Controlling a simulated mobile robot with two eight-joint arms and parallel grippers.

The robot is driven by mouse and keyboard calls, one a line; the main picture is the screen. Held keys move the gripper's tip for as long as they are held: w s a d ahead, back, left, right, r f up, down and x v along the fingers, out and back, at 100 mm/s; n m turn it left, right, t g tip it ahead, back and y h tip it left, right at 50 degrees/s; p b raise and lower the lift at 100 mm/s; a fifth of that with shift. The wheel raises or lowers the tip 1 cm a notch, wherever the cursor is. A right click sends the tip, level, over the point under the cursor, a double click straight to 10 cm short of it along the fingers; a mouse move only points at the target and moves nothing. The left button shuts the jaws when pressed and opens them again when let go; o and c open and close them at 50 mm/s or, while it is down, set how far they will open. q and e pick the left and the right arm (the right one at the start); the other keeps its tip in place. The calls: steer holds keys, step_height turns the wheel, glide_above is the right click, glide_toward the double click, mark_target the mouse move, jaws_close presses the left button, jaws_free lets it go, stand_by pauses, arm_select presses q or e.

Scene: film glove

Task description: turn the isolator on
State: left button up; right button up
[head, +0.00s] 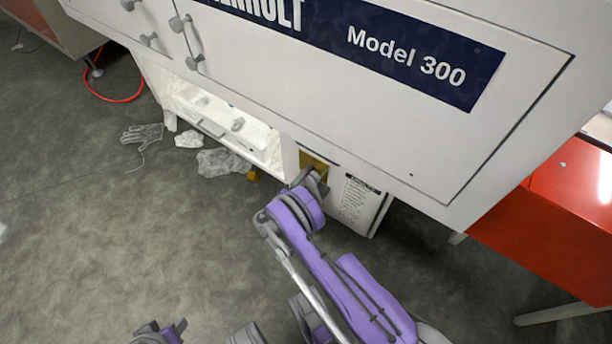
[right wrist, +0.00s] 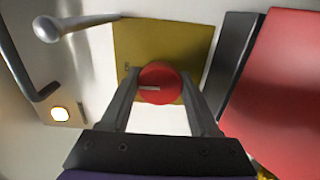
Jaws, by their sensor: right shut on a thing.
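The isolator is a round red knob (right wrist: 160,83) on a yellow plate (right wrist: 190,50), seen in the right wrist view. A short pale mark on the knob lies about level in that picture. My right gripper (right wrist: 160,92) is shut on the knob, with one finger on each side. In the head view the right gripper (head: 312,180) reaches under the big white machine to the yellow plate (head: 316,162). The knob is hidden there. My left gripper (head: 160,332) shows partly at the bottom edge, away from the machine; its fingers are unclear.
The white machine (head: 400,120) overhangs the isolator. A small lit lamp (right wrist: 60,114) and a round-ended lever (right wrist: 48,29) are close left of the plate. A glove (head: 143,133) and crumpled film (head: 221,162) lie on the floor. A red cabinet (head: 560,195) stands right.

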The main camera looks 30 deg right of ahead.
stand_by(0.4)
steer(key=o, duration=1.3)
steer(key=shift+o, duration=0.2)
steer(key=p+v, duration=0.2)
steer(key=v, duration=0.8)
steer(key=shift+s+a, duration=0.15)
steer(key=shift+a, duration=0.2)
